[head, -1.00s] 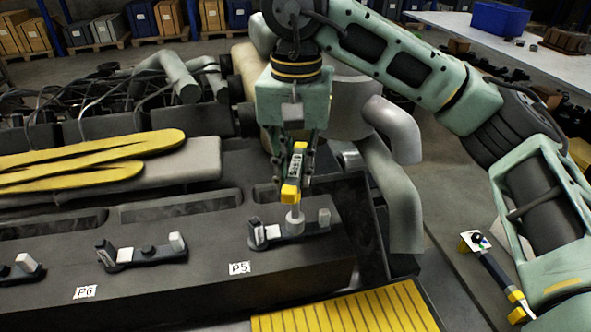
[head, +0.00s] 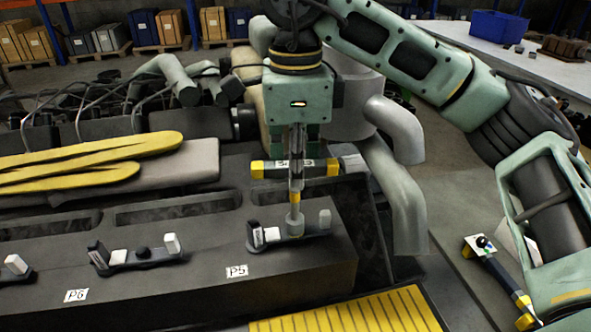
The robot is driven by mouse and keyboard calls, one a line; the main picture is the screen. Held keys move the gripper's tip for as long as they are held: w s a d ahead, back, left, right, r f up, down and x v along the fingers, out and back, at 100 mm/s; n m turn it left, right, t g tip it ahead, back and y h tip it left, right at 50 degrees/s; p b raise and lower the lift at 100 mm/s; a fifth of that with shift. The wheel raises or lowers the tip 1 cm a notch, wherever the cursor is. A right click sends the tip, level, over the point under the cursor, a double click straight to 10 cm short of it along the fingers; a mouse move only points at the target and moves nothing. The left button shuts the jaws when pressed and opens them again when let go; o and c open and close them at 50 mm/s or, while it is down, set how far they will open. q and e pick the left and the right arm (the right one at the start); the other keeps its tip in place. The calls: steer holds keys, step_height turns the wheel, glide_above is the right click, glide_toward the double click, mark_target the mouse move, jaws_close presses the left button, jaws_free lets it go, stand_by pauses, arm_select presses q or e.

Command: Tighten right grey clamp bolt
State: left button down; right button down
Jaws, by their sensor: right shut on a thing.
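My right gripper (head: 297,165) points down, shut on a black tool with yellow ends (head: 333,168). The tool's bar lies crosswise in the picture, and a shaft with a yellow band and a grey socket (head: 295,222) runs down from it. The socket end is at the middle of the clamp marked P5 (head: 318,233), and the bolt head there is hidden. This clamp has a black-and-white block (head: 256,234) on its left and a pale grey post (head: 325,218) on its right. My left gripper is not in view.
Another clamp (head: 140,256) sits by the P6 label (head: 76,296). Yellow strips (head: 90,160) lie on a grey pad at left. Grey pipes (head: 395,185) stand right of my gripper. A second black-and-yellow tool (head: 502,283) lies at lower right. A yellow ribbed mat (head: 350,311) is in front.

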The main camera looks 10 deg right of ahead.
steer(key=m+b, duration=0.1)
steer(key=m, duration=0.5)
steer(key=c, duration=2.2)
jaws_free()
jaws_close()
steer(key=shift+r, duration=0.1)
steer(key=shift+r+p, duration=1.65)
steer(key=shift+r, duration=0.05)
